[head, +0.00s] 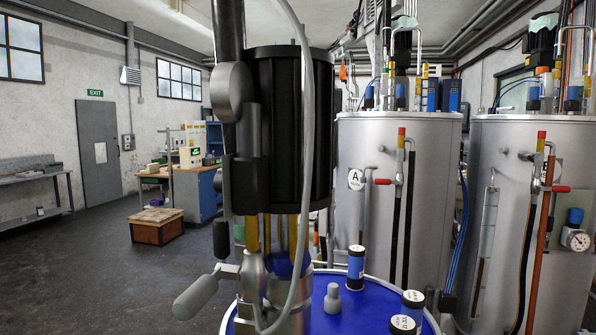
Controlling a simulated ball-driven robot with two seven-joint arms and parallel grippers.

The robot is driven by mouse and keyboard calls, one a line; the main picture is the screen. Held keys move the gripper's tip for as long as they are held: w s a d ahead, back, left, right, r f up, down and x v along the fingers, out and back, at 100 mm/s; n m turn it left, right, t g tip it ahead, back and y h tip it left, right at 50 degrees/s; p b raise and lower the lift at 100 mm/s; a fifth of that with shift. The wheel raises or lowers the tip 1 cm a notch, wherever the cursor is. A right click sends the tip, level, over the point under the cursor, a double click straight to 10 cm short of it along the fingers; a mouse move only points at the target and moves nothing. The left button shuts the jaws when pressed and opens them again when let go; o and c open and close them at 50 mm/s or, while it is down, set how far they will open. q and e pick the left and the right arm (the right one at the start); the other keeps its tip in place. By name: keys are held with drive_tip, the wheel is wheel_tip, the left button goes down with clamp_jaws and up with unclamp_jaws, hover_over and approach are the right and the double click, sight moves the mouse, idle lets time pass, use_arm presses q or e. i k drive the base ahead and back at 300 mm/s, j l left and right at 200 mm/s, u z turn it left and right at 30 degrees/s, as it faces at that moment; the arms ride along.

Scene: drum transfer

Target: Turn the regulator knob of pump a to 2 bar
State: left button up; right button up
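A large pump-like unit with a black ribbed cylinder (290,130) stands upright close in front, above a blue drum lid (318,318). A grey rounded part (230,90) sits at its upper left, and a grey handle (196,296) sticks out at its lower left. No marking shows whether this unit is pump a, and I cannot make out a regulator knob on it. A round gauge (577,240) is on the right tank at the far right; its reading is too small to tell. Neither of my grippers is in view.
A steel tank (345,225) with an "A" sign (356,179) and a second steel tank (505,145) stand behind. On the drum lid are a grey fitting (332,299) and several black-and-blue cylinders (356,268). Open floor (90,265) lies left, with a wooden crate (157,228).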

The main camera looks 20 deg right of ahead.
sight(218, 177)
drive_tip(key=i+j+z, duration=0.2)
drive_tip(key=z, duration=0.25)
drive_tip(key=i+j+z, duration=0.15)
drive_tip(key=j+z, duration=0.7)
drive_tip(key=i+j+z, duration=0.1)
drive_tip(key=j+z, duration=0.35)
